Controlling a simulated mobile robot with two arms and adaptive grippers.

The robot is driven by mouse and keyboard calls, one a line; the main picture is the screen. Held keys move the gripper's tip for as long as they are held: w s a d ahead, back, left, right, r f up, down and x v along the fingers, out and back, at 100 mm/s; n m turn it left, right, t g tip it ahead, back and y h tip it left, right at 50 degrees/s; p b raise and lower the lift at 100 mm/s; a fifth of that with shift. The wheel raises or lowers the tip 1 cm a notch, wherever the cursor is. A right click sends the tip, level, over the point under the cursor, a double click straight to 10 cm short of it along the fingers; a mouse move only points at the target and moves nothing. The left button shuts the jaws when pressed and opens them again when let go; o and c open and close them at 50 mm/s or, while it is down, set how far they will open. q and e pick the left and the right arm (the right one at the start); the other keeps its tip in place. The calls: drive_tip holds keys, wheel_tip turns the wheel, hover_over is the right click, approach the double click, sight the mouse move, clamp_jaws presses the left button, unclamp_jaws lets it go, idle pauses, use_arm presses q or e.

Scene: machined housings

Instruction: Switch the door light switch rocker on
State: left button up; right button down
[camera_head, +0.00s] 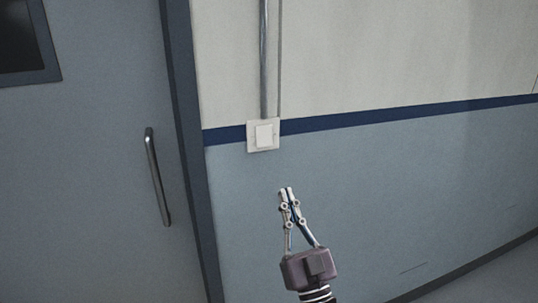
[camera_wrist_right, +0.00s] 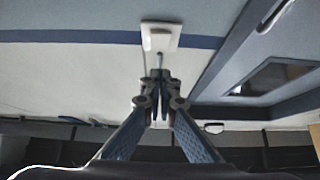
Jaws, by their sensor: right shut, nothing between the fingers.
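The light switch (camera_head: 264,135) is a white square plate with a rocker, on the wall just right of the door frame. It also shows in the right wrist view (camera_wrist_right: 161,36), straight beyond the fingertips. My right gripper (camera_head: 287,190) is shut and empty, below and a little right of the switch in the head view. In the right wrist view its fingers (camera_wrist_right: 158,76) are together, pointing at the switch, with a visible gap before the plate. Whether the rocker is on or off I cannot tell. My left gripper is not in view.
A grey door (camera_head: 95,180) with a metal bar handle (camera_head: 157,177) and a dark window stands at the left. A conduit (camera_head: 263,60) runs up from the switch. The wall to the right is clear.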

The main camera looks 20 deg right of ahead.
drive_tip(key=shift+w, duration=0.1)
drive_tip(key=p, duration=0.2)
approach(265, 139)
wheel_tip(265, 139, up, 4)
drive_tip(key=w, duration=0.1)
drive_tip(key=w+b, duration=0.2)
drive_tip(key=w, duration=0.1)
drive_tip(key=shift+a+f, duration=0.1)
drive_tip(key=shift+f, duration=0.2)
drive_tip(key=shift+w+r+b, duration=0.1)
drive_tip(key=shift+w+b, duration=0.2)
